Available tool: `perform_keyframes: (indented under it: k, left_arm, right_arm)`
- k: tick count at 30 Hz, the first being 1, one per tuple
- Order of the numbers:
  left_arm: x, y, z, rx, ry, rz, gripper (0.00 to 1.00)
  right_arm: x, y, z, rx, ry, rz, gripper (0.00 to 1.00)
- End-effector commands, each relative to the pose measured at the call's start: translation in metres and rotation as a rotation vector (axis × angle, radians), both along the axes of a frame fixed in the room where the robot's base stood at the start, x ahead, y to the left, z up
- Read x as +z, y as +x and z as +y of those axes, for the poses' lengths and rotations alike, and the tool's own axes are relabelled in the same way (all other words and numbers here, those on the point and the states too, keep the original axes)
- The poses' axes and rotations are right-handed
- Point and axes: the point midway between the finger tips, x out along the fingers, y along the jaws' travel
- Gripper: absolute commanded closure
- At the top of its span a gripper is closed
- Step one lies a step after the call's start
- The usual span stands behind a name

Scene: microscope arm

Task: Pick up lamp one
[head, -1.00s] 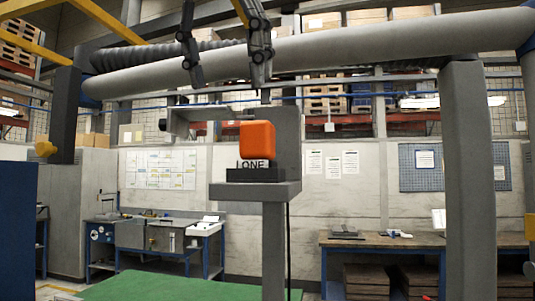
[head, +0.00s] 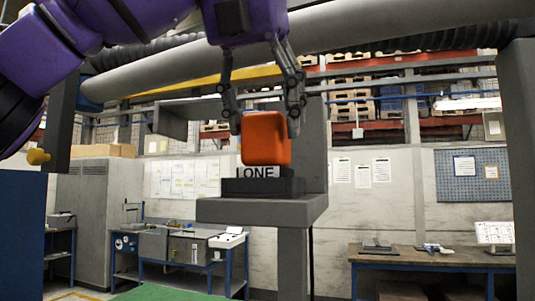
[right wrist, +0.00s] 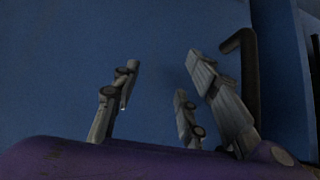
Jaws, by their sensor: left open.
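Lamp one is an orange rounded block (head: 264,140) in the head view. Whether the fingers touch the lamp, I cannot tell. My right gripper (right wrist: 160,95) shows in the right wrist view with its fingers spread apart and nothing between them, before a blue surface.
A thick grey pipe (head: 375,40) runs across above the lamp. A grey post (head: 509,140) stands at the right. Workbenches (head: 430,258) stand further back. A blue panel (head: 20,230) is at the left edge.

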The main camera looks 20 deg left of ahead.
Motion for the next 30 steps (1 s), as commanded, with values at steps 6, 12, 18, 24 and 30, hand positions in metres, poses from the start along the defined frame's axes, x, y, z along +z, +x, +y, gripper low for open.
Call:
perform_keyframes:
  k: [6, 12, 18, 24, 30]
  left_arm:
    - [-0.023, 0.014, 0.000, -0.001, 0.001, 0.002, 0.39]
    - [-0.027, 0.016, 0.000, 0.000, -0.001, -0.001, 0.39]
    - [-0.027, 0.016, 0.000, 0.000, -0.001, -0.001, 0.48]
    - [-0.027, 0.016, 0.000, 0.000, -0.001, -0.001, 0.74]
    - [-0.027, 0.016, 0.000, 0.000, -0.001, -0.001, 0.83]
  right_arm:
    - [0.003, 0.005, 0.001, 0.002, 0.000, -0.009, 0.60]
    - [0.003, 0.005, 0.001, 0.003, 0.000, -0.009, 0.60]
    - [0.003, 0.004, 0.001, 0.002, 0.001, -0.007, 0.60]
    - [0.002, 0.002, 0.001, 0.002, 0.001, -0.005, 0.60]
    - [0.002, 0.002, 0.001, 0.003, 0.002, -0.005, 0.60]
